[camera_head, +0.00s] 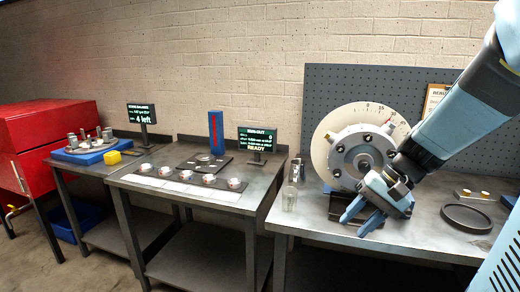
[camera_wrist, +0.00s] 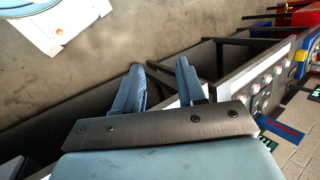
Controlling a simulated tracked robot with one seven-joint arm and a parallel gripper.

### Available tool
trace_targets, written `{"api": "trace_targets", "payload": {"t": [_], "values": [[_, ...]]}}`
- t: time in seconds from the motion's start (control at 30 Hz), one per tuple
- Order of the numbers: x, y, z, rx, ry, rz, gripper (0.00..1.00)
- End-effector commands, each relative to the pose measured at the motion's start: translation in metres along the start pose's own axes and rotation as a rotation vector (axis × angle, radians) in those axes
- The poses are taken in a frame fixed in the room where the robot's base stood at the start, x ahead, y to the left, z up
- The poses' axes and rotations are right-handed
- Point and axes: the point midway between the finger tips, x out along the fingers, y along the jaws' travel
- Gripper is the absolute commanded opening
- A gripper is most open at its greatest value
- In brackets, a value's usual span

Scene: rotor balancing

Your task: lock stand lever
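The round rotor (camera_head: 352,155), a pale disc with a degree scale and a bolted hub, stands upright on a dark stand (camera_head: 341,207) on the right bench. My gripper (camera_head: 362,220) is in front of the stand, pointing down and to the left, near the bench's front edge. In the wrist view my gripper (camera_wrist: 160,80) has its two blue fingers apart with nothing between them. I cannot make out the stand lever; my gripper and arm cover part of the stand and rotor. The wrist view shows neither rotor nor stand.
A black round tray (camera_head: 466,218) lies to the right. A gap separates the benches.

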Motion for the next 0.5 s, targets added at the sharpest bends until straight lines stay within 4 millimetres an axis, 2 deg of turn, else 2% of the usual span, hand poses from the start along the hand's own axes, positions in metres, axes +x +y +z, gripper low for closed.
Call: {"api": "trace_targets", "payload": {"t": [0.2, 0.5], "values": [[-0.018, -0.004, 0.028, -0.148, 0.127, 0.194, 0.4], [-0.055, -0.007, 0.055, -0.341, 0.359, 0.387, 0.4]]}}
